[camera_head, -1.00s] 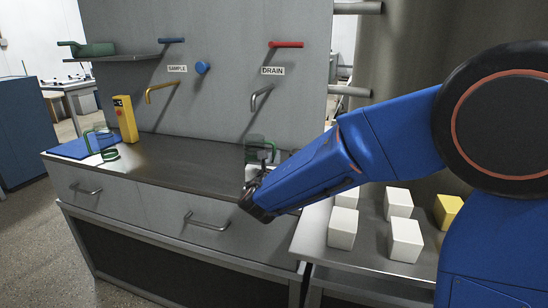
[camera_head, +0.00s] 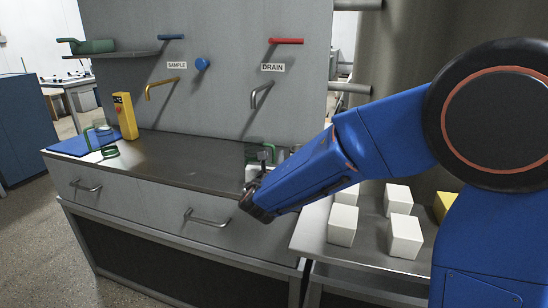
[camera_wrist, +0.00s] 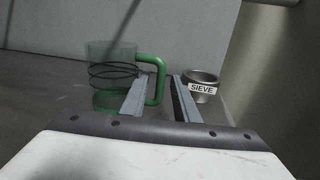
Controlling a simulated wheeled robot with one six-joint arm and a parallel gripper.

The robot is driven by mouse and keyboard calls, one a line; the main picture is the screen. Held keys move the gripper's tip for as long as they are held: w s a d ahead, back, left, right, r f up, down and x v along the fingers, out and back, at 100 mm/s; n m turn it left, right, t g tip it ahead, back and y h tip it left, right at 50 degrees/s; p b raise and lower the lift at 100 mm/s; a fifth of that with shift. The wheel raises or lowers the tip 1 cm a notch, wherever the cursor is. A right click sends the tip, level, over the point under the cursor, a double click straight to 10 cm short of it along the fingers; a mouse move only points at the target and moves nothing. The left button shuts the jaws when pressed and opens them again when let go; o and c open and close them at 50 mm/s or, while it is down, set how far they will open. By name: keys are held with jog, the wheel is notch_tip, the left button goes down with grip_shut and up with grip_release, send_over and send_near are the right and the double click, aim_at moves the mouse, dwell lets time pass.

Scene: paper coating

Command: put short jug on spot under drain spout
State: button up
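A clear jug with a green handle (camera_wrist: 108,75) stands on the counter (camera_wrist: 40,100) left of my gripper in the wrist view. I take it as the short jug. In the head view this jug (camera_head: 254,153) stands below the drain spout (camera_head: 262,94), partly hidden by my gripper (camera_head: 254,186). In the wrist view my gripper (camera_wrist: 160,80) is open, its two fingers apart. The left finger overlaps the handle, with part of the handle showing in the gap; contact cannot be told. The spot under the spout is not clearly visible.
A metal cup labelled SIEVE (camera_wrist: 202,84) stands close right of my fingers. A blue mat (camera_head: 76,146) with another green-handled jug (camera_head: 103,138) and a yellow device (camera_head: 125,116) lie at the counter's left. White blocks (camera_head: 342,224) stand on the lower right table. The counter's middle is clear.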

jog(key=shift+r, duration=0.1)
jog(key=shift+r, duration=0.25)
jog(key=s, duration=0.3)
jog(key=s+a, duration=0.1)
jog(key=s, duration=0.6)
jog(key=shift+s+a+r, duration=0.2)
jog(key=shift+a+r, duration=0.1)
jog(key=shift+a, duration=0.05)
jog(key=shift+s+a, duration=0.1)
jog(key=shift+s, duration=0.65)
jog(key=shift+s, duration=0.1)
